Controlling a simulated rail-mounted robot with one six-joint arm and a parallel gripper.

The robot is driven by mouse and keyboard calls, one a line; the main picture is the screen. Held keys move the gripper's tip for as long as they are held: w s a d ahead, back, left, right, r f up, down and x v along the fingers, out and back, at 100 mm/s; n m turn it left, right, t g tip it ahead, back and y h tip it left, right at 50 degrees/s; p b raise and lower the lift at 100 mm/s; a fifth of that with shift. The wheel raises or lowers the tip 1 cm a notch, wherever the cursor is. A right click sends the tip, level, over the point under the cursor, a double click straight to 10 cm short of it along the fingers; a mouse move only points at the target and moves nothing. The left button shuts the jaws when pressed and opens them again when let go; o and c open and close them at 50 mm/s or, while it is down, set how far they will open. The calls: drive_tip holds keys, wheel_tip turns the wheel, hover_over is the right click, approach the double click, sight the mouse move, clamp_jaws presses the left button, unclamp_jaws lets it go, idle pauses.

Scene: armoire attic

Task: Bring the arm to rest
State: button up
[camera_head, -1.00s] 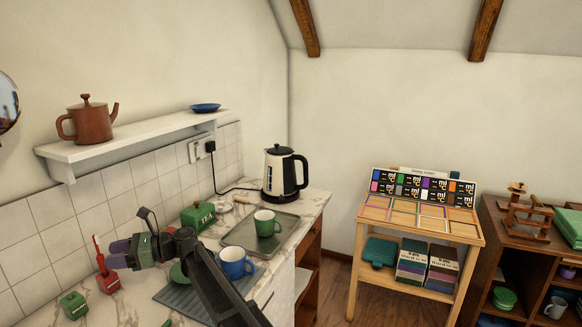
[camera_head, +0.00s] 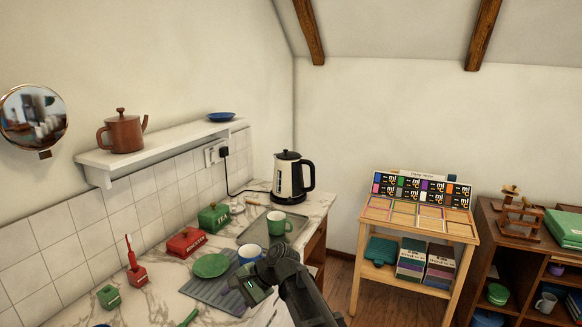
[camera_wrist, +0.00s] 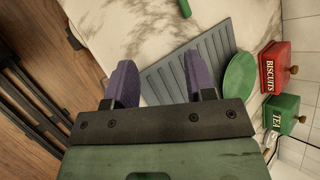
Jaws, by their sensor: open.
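My gripper (camera_head: 240,290) is in front of the counter's near part in the head view, with my arm folded toward the lower right. In the wrist view my gripper (camera_wrist: 160,78) shows two purple fingers wide apart, with nothing between them. Below the fingers lie the marble counter (camera_wrist: 120,25) and the ribbed grey mat (camera_wrist: 185,72). A green plate (camera_wrist: 239,78) lies at the mat's right edge, apart from the fingers.
Red biscuits tin (camera_head: 186,242), green tea tin (camera_head: 213,217) and kettle (camera_head: 291,178) line the counter's back. A blue mug (camera_head: 249,252) is partly hidden by my arm. A green mug (camera_head: 279,223) stands on a tray (camera_head: 254,234). Floor shows beside the wooden stand (camera_head: 462,232).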

drive_tip(key=s+d+n+h+p, duration=0.2)
drive_tip(key=s+d, duration=0.5)
drive_tip(key=d, duration=0.8)
drive_tip(key=s+d+n+t+h+p, duration=0.1)
drive_tip(key=s+d+n+h, duration=0.3)
drive_tip(key=d, duration=1.2)
drive_tip(key=s+h+p, duration=0.1)
drive_tip(key=s+h, duration=0.2)
drive_tip(key=shift+d, duration=0.25)
